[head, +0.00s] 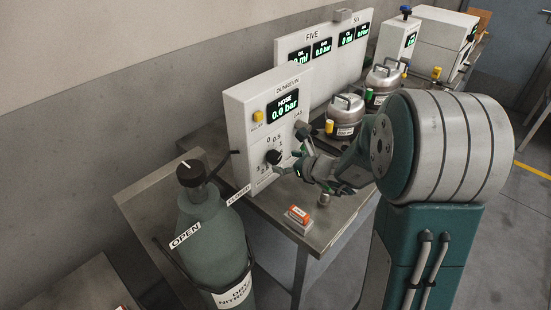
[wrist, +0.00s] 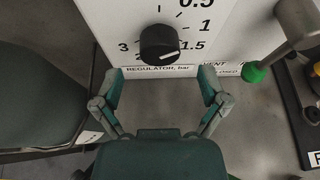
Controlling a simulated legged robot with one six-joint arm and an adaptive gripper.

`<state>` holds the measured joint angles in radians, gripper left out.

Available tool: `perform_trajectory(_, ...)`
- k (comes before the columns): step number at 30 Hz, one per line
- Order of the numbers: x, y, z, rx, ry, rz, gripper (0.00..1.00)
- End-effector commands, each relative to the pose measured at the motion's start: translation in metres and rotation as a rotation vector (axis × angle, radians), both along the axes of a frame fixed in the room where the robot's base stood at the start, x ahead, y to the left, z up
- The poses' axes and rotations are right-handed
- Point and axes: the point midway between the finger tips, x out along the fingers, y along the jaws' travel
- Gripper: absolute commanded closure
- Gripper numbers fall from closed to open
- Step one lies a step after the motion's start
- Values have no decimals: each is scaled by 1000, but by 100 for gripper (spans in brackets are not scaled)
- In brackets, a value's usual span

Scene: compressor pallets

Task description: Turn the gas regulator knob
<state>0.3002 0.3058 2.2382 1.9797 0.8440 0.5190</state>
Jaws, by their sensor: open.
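The black regulator knob (head: 273,157) sits low on the front of a white panel (head: 240,130) whose display reads 0.0 bar. In the wrist view the knob (wrist: 158,42) is at the top centre, with a white mark low on its right side and a printed scale around it. My gripper (head: 297,158) is close in front of the knob in the head view. In the wrist view the gripper (wrist: 160,85) is open and empty, its fingers spread left and right below the knob. The fingers appear apart from the knob; the exact depth gap is unclear.
A gas cylinder (head: 212,240) with a black top knob (head: 190,173) stands left of the panel. A green-tipped lever (wrist: 255,72) juts out right of the regulator knob. A small orange-and-white box (head: 298,215) lies on the bench. Metal pots (head: 345,115) stand behind.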

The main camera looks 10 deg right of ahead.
Motion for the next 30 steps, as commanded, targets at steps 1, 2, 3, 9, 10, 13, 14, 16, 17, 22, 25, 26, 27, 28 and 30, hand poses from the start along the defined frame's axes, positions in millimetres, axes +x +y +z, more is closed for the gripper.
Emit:
perform_trajectory(1,8,6,-5,1,2,2,7)
perform_trajectory(2,12,8,-6,1,2,2,7)
perform_trajectory(3,17,11,-9,1,1,4,7)
perform_trajectory(9,32,20,-15,-1,0,1,7)
perform_trajectory(10,33,20,-16,-1,0,0,7)
perform_trajectory(13,34,21,-16,-1,0,0,7)
perform_trajectory(14,35,21,-16,-1,0,0,7)
perform_trajectory(16,34,21,-16,-1,0,0,7)
perform_trajectory(17,34,21,-16,-1,0,0,7)
perform_trajectory(22,34,21,-16,-1,0,0,60)
perform_trajectory(25,35,21,-16,-1,0,0,89)
perform_trajectory(26,35,21,-16,-1,0,0,89)
perform_trajectory(27,35,21,-16,0,-1,0,88)
perform_trajectory(28,35,21,-16,0,-1,0,89)
perform_trajectory(30,35,21,-16,1,-1,0,89)
